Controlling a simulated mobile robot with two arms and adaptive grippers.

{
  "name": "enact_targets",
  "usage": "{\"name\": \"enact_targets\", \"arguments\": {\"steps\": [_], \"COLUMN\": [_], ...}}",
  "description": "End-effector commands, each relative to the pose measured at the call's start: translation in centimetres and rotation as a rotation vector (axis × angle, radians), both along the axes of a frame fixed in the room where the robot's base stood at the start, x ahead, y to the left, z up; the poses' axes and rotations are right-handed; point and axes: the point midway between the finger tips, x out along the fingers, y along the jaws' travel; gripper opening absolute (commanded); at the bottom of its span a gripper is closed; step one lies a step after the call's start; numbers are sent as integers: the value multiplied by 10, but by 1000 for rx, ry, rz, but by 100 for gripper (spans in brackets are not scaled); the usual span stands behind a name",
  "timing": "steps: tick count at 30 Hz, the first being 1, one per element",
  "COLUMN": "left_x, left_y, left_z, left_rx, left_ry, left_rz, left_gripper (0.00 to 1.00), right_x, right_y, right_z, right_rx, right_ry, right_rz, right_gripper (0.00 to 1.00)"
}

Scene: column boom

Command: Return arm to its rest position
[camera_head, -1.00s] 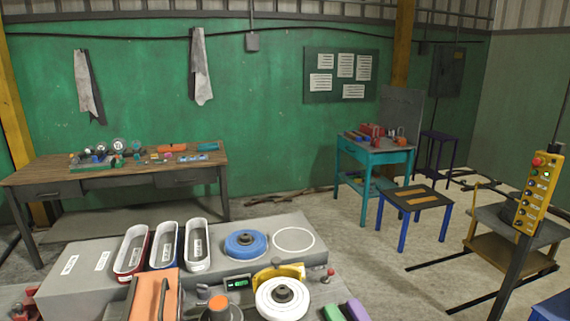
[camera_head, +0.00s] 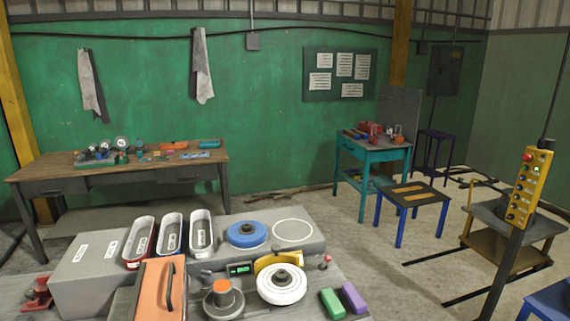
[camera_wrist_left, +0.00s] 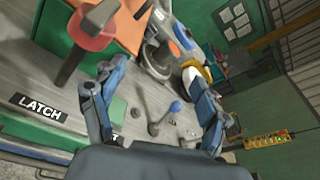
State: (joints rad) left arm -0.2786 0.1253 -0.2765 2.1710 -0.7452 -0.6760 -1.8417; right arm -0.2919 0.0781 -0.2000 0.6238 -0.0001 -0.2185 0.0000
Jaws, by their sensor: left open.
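My left gripper (camera_wrist_left: 150,72) shows in the left wrist view, its two blue-grey fingers spread wide with nothing between them. Behind the fingers lies a grey bench surface (camera_wrist_left: 66,78) with a plate reading LATCH (camera_wrist_left: 40,107). A small lever with a blue knob (camera_wrist_left: 175,107) stands on it beyond the gap between the fingers. Neither of my arms shows in the head view, and my right gripper is in no view.
A grey bench holds labelled bins (camera_head: 171,236), an orange box (camera_head: 158,290), a blue disc (camera_head: 246,234) and a white wheel (camera_head: 281,287). A yellow button pendant (camera_head: 530,188) stands at right. A wooden table (camera_head: 120,174) and teal cart (camera_head: 372,159) stand behind; floor between is mostly clear.

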Motion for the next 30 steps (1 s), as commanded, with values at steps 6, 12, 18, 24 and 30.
{"name": "enact_targets", "arguments": {"steps": [6, 12, 18, 24, 30], "left_x": [-29, -87, -148, -193, -231], "left_y": [19, 29, 23, 13, 3], "left_z": [-32, -78, -107, -119, -122], "left_rx": [-423, -1043, -1494, -1727, -1863], "left_ry": [101, 236, 315, 340, 335], "left_rz": [176, 542, 952, 1278, 1576], "left_gripper": [75, 75, 75, 75, 75], "right_x": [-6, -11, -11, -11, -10], "right_y": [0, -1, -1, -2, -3], "right_z": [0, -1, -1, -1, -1], "right_rx": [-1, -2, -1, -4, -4], "right_ry": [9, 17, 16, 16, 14], "right_rz": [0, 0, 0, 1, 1], "right_gripper": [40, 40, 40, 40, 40]}}
